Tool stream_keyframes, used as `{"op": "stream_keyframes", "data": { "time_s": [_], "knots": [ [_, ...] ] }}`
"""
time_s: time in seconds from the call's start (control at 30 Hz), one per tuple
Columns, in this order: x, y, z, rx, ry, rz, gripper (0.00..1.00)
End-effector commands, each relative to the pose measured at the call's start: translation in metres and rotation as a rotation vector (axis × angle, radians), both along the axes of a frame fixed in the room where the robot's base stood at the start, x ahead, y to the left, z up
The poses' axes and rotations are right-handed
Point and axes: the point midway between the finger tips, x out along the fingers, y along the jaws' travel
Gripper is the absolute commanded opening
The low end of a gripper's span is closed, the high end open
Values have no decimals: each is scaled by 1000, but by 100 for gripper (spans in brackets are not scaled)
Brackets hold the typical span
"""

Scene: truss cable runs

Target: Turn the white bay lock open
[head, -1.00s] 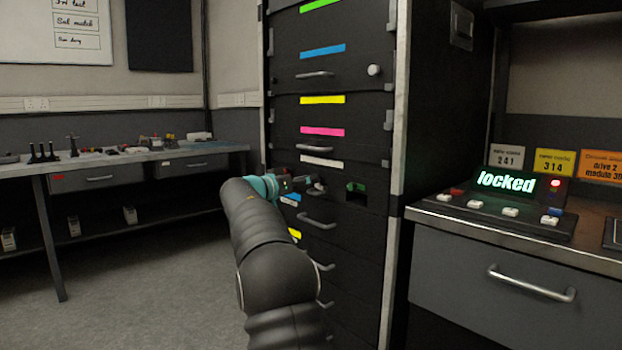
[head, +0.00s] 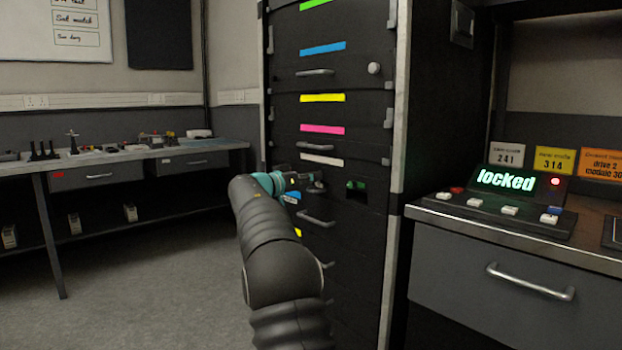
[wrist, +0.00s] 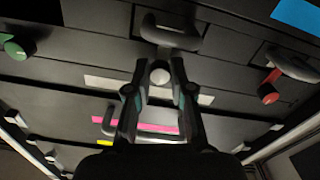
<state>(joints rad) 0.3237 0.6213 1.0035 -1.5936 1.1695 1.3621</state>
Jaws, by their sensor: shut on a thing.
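The white bay is the rack section with the white strip (head: 322,160); the strip also shows in the wrist view (wrist: 105,83), which is upside down against the head view. My gripper (head: 312,180) is at the rack front just below this strip. In the wrist view my gripper (wrist: 160,80) is shut on a pale round knob (wrist: 160,73), which I take for the white bay lock. The knob's shaft and turn angle are hidden. The lit display (head: 506,181) on the side panel reads "locked", with a red lamp (head: 555,182) beside it.
A green knob (wrist: 15,48) and a red knob (wrist: 268,96) flank my gripper. A grey pull handle (wrist: 170,38) is close to the fingertips. Coloured bays with handles fill the rack. A desk (head: 520,290) stands at the right; floor at the left is clear.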

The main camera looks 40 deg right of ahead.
Motion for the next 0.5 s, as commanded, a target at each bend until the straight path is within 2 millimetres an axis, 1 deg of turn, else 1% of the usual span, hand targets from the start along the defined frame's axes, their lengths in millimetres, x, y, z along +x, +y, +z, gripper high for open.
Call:
{"op": "stream_keyframes", "data": {
  "time_s": [0.27,0.5],
  "knots": [
    [0,0,0,-7,94,0,0],
    [0,0,1,-23,281,0,0]
  ]
}}
